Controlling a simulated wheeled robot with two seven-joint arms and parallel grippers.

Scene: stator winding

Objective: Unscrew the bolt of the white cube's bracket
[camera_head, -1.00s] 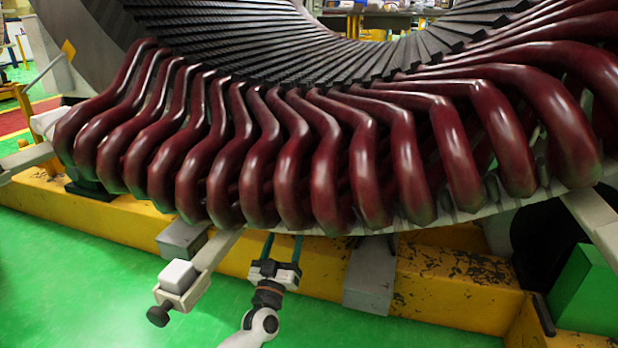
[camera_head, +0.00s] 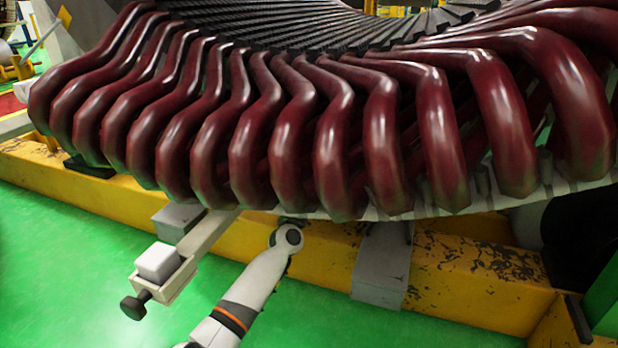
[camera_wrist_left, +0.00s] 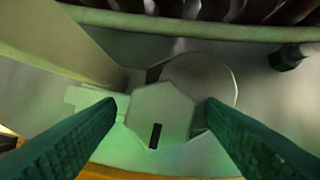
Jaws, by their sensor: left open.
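The white cube (camera_head: 158,261) sits in a pale bracket (camera_head: 205,236) in front of the coils in the head view. A dark knobbed bolt (camera_head: 135,304) sticks out of the bracket's near end. My left arm reaches up to the right of the cube, and its gripper is hidden under the coils in the head view. In the left wrist view my left gripper (camera_wrist_left: 160,103) is open, with green fingers. A grey hexagonal head (camera_wrist_left: 160,118) with a dark slot lies between the fingertips. I cannot tell whether the fingers touch it.
Dark red coils (camera_head: 300,140) hang low over my left arm. A yellow beam (camera_head: 470,280) runs behind it, with a grey block (camera_head: 381,272) to the right. Another bolt (camera_wrist_left: 287,58) shows at the upper right in the left wrist view. The green floor in front is clear.

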